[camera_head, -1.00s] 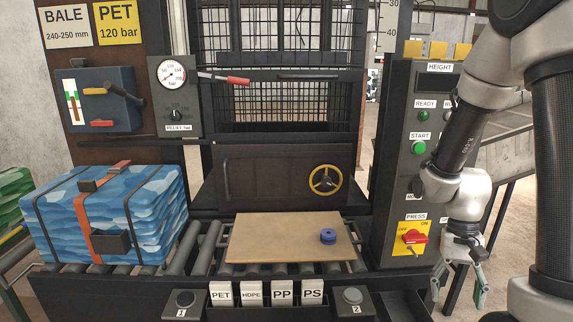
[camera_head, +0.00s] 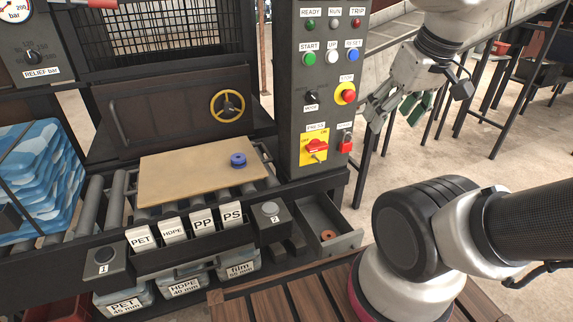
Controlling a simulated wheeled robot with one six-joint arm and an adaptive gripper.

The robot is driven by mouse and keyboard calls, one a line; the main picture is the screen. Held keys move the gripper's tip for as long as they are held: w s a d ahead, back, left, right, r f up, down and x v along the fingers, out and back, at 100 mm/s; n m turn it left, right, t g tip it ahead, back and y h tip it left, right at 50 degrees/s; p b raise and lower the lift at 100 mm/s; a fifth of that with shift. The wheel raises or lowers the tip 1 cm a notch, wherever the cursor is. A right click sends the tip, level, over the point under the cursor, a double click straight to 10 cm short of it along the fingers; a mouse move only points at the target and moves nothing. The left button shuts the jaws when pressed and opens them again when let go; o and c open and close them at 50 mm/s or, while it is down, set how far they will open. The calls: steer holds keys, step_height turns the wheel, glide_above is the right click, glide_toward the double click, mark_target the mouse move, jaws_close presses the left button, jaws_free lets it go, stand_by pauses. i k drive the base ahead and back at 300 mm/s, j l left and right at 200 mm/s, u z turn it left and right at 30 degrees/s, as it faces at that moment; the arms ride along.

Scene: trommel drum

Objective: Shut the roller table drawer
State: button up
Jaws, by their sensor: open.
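The roller table drawer (camera_head: 343,243) stands open at the right front of the roller table (camera_head: 95,200), below the control column. An orange-brown ring (camera_head: 328,235) lies inside it. My gripper (camera_head: 398,112) is open and empty, to the right of the control column, higher in the picture than the drawer and apart from it. Its grey-green fingers point down and to the left. Part of the drawer's front and its right side face the open floor.
The control column (camera_head: 320,90) stands between the press and my gripper. A board (camera_head: 190,180) with a blue puck (camera_head: 238,160) lies on the rollers. Button box 2 (camera_head: 270,218) is just left of the drawer. A slatted wooden platform (camera_head: 290,300) lies in front.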

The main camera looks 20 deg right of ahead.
mark_target(315, 214)
steer(key=k+l+z, duration=0.2)
steer(key=z, duration=0.2)
steer(key=k+j, duration=0.2)
steer(key=j, duration=0.2)
steer(key=k+j+z, duration=0.1)
steer(key=j, duration=0.3)
steer(key=k+j, duration=0.25)
steer(key=j+z, duration=0.05)
steer(key=j, duration=0.05)
